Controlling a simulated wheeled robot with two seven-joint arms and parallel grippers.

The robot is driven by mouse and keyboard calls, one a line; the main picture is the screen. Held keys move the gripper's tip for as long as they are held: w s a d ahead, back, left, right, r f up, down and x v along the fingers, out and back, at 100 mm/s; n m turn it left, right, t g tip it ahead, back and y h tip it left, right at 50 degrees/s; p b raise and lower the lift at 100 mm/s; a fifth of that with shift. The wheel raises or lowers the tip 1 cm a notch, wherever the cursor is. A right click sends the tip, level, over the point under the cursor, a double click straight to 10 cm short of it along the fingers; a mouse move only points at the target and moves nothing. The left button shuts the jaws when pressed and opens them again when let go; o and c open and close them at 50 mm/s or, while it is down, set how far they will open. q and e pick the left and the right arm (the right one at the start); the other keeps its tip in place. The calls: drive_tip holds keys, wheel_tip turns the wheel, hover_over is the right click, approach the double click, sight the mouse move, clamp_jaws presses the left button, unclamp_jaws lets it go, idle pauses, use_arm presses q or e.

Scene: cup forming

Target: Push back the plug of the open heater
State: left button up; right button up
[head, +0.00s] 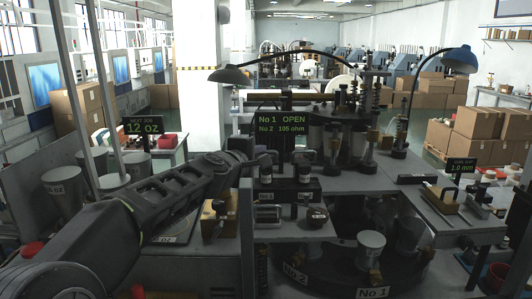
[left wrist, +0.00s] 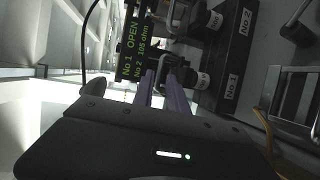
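A sign (head: 283,124) reads "No 1 OPEN" and "No 2 105 ohm". Below it two dark plugs with pale bands, the left one (head: 265,168) and the right one (head: 303,170), stand at a dark block. In the left wrist view the block carries labels "No 1" (left wrist: 232,82) and "No 2" (left wrist: 246,20), with the No 1 plug (left wrist: 202,80) nearer my fingers. My left gripper (head: 252,153) is at the upper left of the left plug. Its two fingers (left wrist: 168,82) point toward the No 1 side; contact and the gap between the tips are unclear. My right gripper is out of view.
A turntable with cups (head: 371,246) lies below the block. A wooden-based tool (head: 215,217) stands left of it. A lamp (head: 232,75) arches over the machine. A yellow cable (left wrist: 266,125) runs at right in the left wrist view.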

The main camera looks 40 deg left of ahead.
sight(266, 152)
use_arm(q)
drive_tip(key=x, duration=0.5)
drive_tip(key=shift+w, duration=0.15)
clamp_jaws()
idle(1.3)
